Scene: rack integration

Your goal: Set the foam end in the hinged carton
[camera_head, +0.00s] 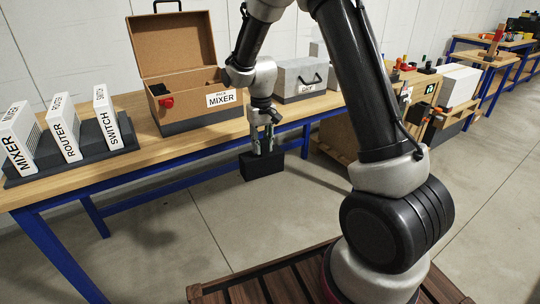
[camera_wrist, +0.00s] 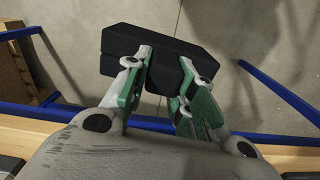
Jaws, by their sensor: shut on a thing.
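A black foam end (camera_head: 262,164) is a dark block held in my gripper (camera_head: 264,137), in front of the bench edge and over the floor. In the wrist view the foam end (camera_wrist: 187,54) sits between the green and white fingers of my gripper (camera_wrist: 164,84), which are shut on it. The hinged carton (camera_head: 172,117) stands on the bench to the left of my gripper. Its brown lid (camera_head: 172,45) is open and upright. Dark material shows inside it, and a label on its front reads MIXER.
White units labelled mixer, router and switch stand in a dark rack (camera_head: 75,158) on the bench's left. A grey case (camera_head: 300,78) stands right of the carton. The bench (camera_head: 88,166) has blue legs. A wooden slatted surface (camera_head: 270,290) lies in front.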

